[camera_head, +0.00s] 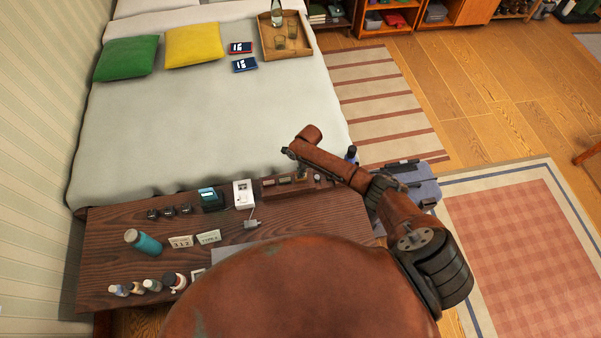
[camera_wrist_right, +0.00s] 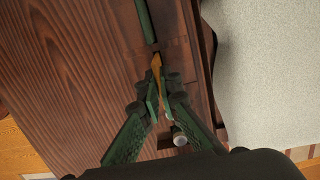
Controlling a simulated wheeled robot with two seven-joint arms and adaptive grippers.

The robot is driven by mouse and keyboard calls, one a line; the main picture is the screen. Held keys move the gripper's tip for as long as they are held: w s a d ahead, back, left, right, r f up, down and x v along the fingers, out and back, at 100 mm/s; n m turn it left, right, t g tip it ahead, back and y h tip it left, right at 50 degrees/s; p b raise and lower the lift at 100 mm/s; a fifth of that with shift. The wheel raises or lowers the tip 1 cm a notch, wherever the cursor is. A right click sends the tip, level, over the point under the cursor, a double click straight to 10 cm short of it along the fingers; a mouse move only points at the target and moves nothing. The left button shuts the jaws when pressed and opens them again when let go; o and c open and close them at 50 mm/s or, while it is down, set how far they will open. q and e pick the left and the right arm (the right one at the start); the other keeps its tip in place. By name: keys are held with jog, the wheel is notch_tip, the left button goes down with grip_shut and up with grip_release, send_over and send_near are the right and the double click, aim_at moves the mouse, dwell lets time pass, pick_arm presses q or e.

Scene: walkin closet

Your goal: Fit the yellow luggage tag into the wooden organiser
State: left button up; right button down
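The wooden organiser (camera_head: 271,191) sits at the desk's back edge, on the bed side. It also shows in the right wrist view (camera_wrist_right: 172,50), with a long green item (camera_wrist_right: 146,20) in it. My right gripper (camera_wrist_right: 159,96) has its green fingers closed together on the yellow luggage tag (camera_wrist_right: 156,66), whose narrow orange-yellow end sticks out past the fingertips. The tag is over or at the organiser; I cannot tell whether it touches it. A silver-capped cylinder (camera_wrist_right: 180,138) is close beside the fingers. In the head view my right arm hides most of this gripper. My left gripper is not in view.
The dark wood desk (camera_head: 105,240) holds a teal bottle (camera_head: 147,242), small cards (camera_head: 181,242), a white box (camera_head: 243,194), a green box (camera_head: 212,200) and several small bottles in front. The bed (camera_head: 220,120) adjoins behind. A blue-grey case (camera_head: 418,182) stands right of the desk.

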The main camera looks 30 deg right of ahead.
jog(key=shift+f, duration=0.5)
jog(key=c, duration=2.1)
grip_release()
jog(key=shift+o, duration=0.7)
jog(key=shift+o, duration=1.4)
notch_tip(320, 180, up, 8)
jog(key=p, duration=0.8)
jog(key=shift+p, duration=0.3)
